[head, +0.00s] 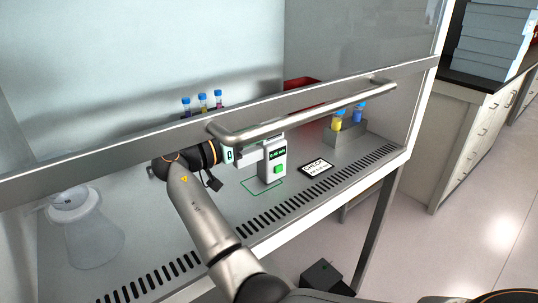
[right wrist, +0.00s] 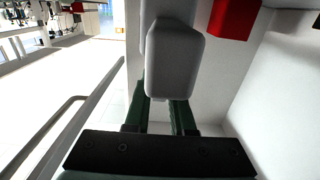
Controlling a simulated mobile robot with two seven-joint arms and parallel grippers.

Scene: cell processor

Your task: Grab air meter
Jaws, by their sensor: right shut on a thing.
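The air meter (head: 278,171) is a pale upright box with a dark display and a green button, inside the cabinet behind its front bar. My right gripper (head: 256,154) reaches it from the left, its arm passing under the bar. In the right wrist view, my right gripper's dark green fingers (right wrist: 160,110) are on both sides of the pale, rounded meter (right wrist: 173,65), shut on it. The meter is over or beside a green floor outline (head: 262,194); whether it touches the floor is unclear. My left gripper is not in view.
A metal bar (head: 310,108) crosses the cabinet front above my arm. A grey holder with yellow and blue bottles (head: 345,130) and a black-and-white sign (head: 316,168) stand to the right. Blue-capped tubes (head: 203,102) are behind, and a clear flask (head: 85,230) is at left.

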